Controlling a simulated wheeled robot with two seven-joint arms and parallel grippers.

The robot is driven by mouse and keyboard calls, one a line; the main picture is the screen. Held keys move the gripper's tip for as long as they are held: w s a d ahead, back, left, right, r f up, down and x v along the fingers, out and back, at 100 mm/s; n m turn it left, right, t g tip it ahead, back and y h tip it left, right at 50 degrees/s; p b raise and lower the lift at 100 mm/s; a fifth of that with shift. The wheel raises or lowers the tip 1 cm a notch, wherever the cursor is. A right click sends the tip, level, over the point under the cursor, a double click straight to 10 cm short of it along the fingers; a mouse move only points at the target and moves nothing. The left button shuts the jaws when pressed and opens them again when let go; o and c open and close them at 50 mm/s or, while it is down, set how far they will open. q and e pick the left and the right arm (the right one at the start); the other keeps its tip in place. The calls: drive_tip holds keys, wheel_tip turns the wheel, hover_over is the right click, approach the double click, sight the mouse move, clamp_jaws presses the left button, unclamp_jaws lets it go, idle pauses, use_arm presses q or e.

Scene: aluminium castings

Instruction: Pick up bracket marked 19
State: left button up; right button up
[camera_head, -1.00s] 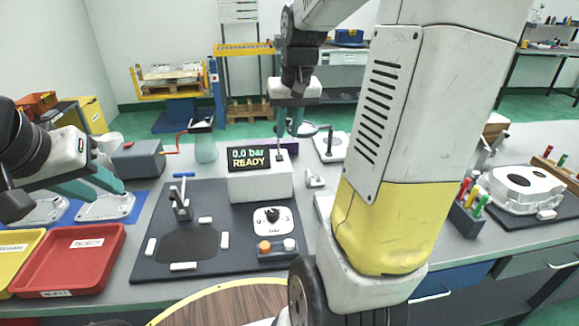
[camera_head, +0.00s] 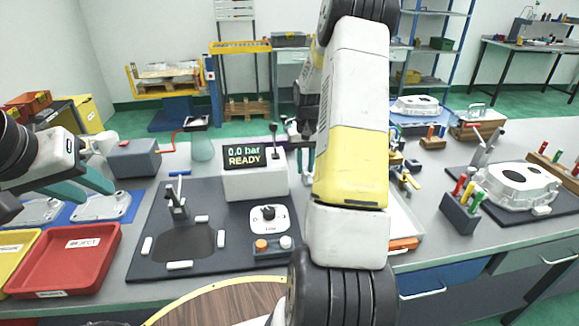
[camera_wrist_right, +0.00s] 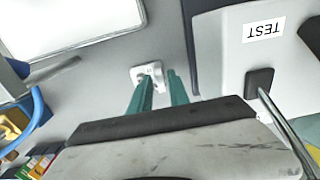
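A small pale bracket (camera_wrist_right: 148,74) lies on the grey table in the right wrist view; no number is readable on it. My right gripper (camera_wrist_right: 160,76) is open above it, its teal fingertips apart and overlapping the bracket's near edge in the picture. I cannot tell whether they touch it. In the head view my right arm hides the bracket and most of the right gripper, which is low beside the READY test box (camera_head: 255,185). My left gripper (camera_head: 85,190) is open and empty over the left side of the table.
The test box also shows in the right wrist view (camera_wrist_right: 225,60), close to the fingers. A dark mat with a fixture (camera_head: 150,250) lies before it. A red tray (camera_head: 65,265) is at left. A white casting (camera_head: 520,185) and marker holder (camera_head: 462,215) are at right.

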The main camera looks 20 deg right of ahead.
sight(305, 171)
wheel_tip(305, 171, down, 3)
drive_tip(key=shift+s+f, duration=0.1)
drive_tip(key=shift+c, duration=0.4)
clamp_jaws()
